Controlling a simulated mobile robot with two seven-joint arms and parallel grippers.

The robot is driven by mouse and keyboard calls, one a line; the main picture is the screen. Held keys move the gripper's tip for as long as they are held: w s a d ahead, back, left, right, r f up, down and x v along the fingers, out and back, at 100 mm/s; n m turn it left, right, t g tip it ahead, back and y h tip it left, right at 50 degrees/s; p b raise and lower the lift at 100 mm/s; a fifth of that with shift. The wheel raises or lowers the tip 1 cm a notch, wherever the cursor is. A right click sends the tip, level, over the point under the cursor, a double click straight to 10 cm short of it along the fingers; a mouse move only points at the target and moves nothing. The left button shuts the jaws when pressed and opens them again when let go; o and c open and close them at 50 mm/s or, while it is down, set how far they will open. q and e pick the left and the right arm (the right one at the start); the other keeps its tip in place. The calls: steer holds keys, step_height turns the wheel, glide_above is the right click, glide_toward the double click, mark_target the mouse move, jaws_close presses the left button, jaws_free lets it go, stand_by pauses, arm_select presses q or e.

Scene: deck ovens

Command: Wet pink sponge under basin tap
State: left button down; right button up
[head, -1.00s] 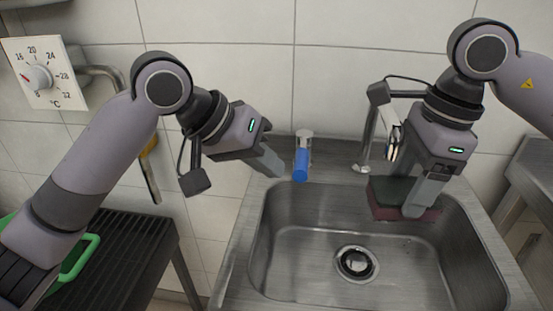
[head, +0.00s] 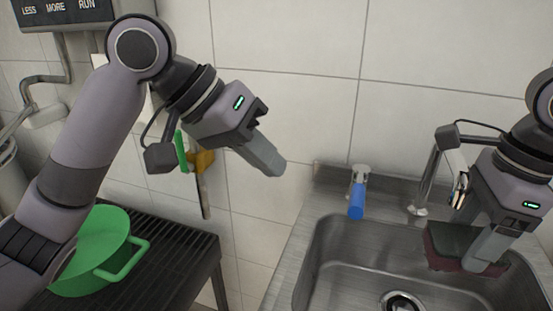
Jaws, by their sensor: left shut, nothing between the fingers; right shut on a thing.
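The sponge (head: 445,261) is a dark red to pink block with a dark green top. It is at the right of the head view, over the back of the steel basin (head: 318,260), near the tap's spout. My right gripper (head: 480,262) is shut on it; the fingers cover part of it. The tap (head: 424,190) rises behind the basin, partly hidden by my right arm. A blue-handled lever (head: 356,208) stands on the basin's back rim. My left gripper (head: 275,168) is shut and empty, in the air left of the lever. No water stream is visible.
A green pot (head: 100,240) with a loop handle sits on a black slatted rack (head: 185,250) at the left. A drain (head: 402,302) shows at the bottom of the basin. A tool with a yellow part (head: 203,163) hangs on the tiled wall behind my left arm.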

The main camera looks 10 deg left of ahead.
steer(key=shift+d, duration=0.1)
steer(key=s+d+b, duration=0.2)
steer(key=s+d, duration=0.3)
steer(key=shift+s+d+b, duration=0.25)
steer(key=shift+s+b, duration=0.05)
steer(key=shift+s, duration=0.05)
stand_by(1.5)
steer(key=s+d+r+p, duration=0.1)
steer(key=s+d+r, duration=0.2)
steer(key=r, duration=0.1)
steer(key=shift+s+d, duration=0.25)
steer(key=shift+s, duration=0.05)
stand_by(0.7)
